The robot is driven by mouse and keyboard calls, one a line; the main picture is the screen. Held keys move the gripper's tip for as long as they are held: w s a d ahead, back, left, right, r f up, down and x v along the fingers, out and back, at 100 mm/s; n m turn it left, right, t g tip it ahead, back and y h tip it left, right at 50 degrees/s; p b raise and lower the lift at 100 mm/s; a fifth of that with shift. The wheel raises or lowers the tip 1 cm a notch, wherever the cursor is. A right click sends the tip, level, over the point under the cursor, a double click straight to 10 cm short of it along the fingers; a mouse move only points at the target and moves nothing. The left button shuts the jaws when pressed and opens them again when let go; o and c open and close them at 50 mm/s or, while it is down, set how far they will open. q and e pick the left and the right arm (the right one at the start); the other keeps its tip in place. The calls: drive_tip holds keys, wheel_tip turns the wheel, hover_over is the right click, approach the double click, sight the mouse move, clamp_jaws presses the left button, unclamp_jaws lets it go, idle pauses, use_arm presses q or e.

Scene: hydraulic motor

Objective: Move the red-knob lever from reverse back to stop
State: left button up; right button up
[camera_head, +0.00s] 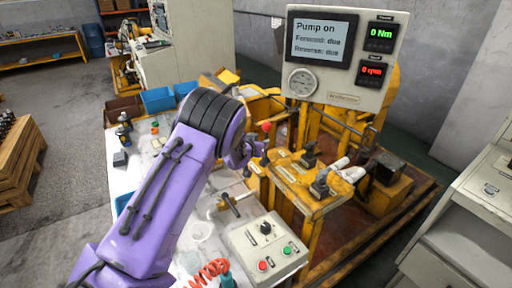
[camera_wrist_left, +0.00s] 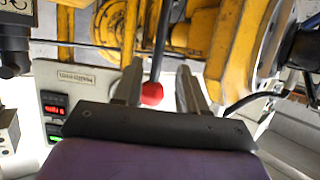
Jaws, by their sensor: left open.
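The lever's red knob (camera_head: 266,127) stands up at the near left of the yellow test rig in the head view. In the left wrist view the red knob (camera_wrist_left: 152,93) and its dark rod (camera_wrist_left: 162,42) lie between my two finger pads. My left gripper (camera_wrist_left: 160,68) is open around the knob, with a gap visible on the right side. In the head view my left gripper (camera_head: 256,163) is partly hidden by my purple wrist, just below the knob. The lever's lower end is hidden there. My right gripper is not in view.
A panel screen (camera_head: 321,39) reads "Pump on", with forward and reverse both "due". Readouts show 0 Nm (camera_head: 381,35) and 0 rpm (camera_head: 371,72). A control box (camera_head: 265,245) with red and green buttons is at the front. Other black levers (camera_head: 310,155) stand right of the knob.

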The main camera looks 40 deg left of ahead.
use_arm(q)
drive_tip(key=shift+b+v, duration=0.3)
drive_tip(key=shift+v, duration=1.85)
